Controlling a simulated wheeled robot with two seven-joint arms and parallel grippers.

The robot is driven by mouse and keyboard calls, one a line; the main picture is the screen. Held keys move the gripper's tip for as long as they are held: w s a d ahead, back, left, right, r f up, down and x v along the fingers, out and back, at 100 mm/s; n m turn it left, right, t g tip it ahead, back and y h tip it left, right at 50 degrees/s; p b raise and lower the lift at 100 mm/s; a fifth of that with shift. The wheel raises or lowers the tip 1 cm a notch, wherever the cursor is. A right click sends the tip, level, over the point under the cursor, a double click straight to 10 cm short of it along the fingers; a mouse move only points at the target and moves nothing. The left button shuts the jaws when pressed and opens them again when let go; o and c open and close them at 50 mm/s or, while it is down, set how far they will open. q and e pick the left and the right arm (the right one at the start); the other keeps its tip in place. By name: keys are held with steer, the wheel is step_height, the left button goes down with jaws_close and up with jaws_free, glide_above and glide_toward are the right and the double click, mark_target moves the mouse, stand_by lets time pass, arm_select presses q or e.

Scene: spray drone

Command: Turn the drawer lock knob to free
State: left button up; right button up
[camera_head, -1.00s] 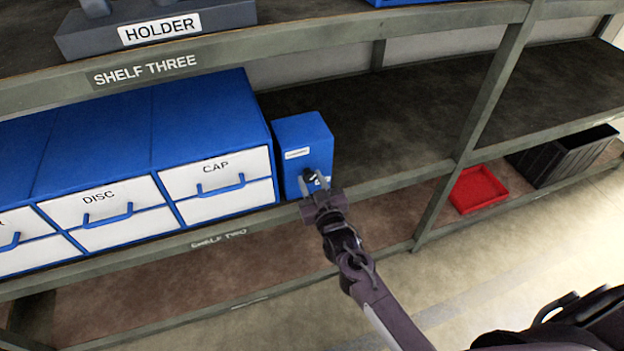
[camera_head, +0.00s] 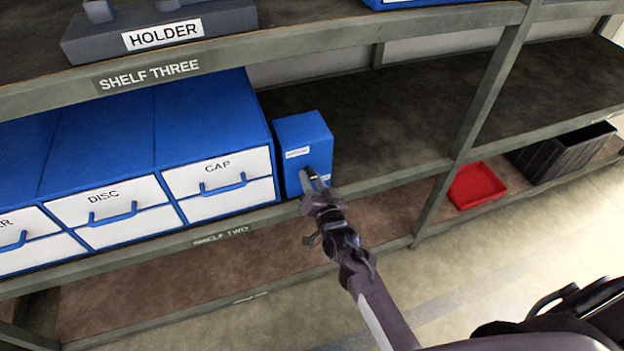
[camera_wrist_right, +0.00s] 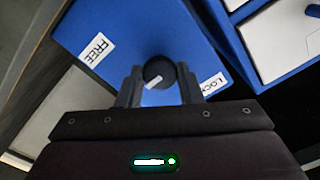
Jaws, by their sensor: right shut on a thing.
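The lock knob (camera_wrist_right: 158,70) is round and black with a short white mark. It is on the front of a blue box (camera_head: 303,135), which stands on shelf two. In the right wrist view, a FREE label (camera_wrist_right: 97,49) is up and left of the knob and a LOCK label (camera_wrist_right: 213,84) is to its right. The white mark lies slanted; I cannot tell which label it indicates. My right gripper (camera_head: 314,181) is shut on the knob, with one finger on each side. In the head view the fingers mostly hide the knob. My left gripper is not in view.
White-fronted drawers with blue handles, among them DISC (camera_head: 112,212) and CAP (camera_head: 218,182), stand left of the box. The shelf right of the box is clear up to an upright post (camera_head: 468,140). A red tray (camera_head: 478,187) and a black bin (camera_head: 560,155) are farther right.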

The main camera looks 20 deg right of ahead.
stand_by(0.6)
steer(key=o, duration=1)
steer(key=s, duration=0.8)
steer(key=shift+d, duration=0.1)
steer(key=shift+w, duration=0.1)
